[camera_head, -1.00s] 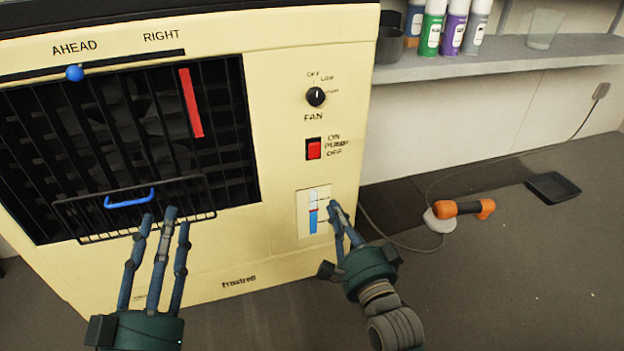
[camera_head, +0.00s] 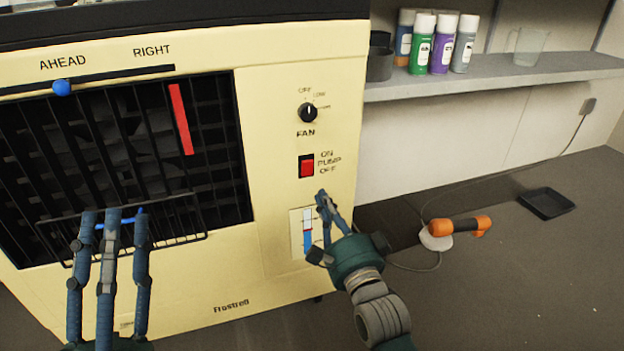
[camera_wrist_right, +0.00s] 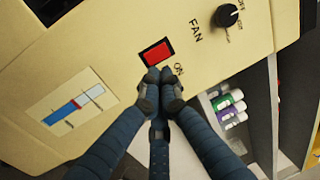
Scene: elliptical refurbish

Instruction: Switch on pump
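The fan knob (camera_head: 307,112) is above the switch and a level gauge (camera_head: 302,234) below it. A blue handle (camera_head: 120,219) is partly behind my left fingers. A shelf (camera_head: 490,78) with spray cans stands right. An orange-handled tool (camera_head: 460,225) and black tray (camera_head: 547,203) lie on the floor.

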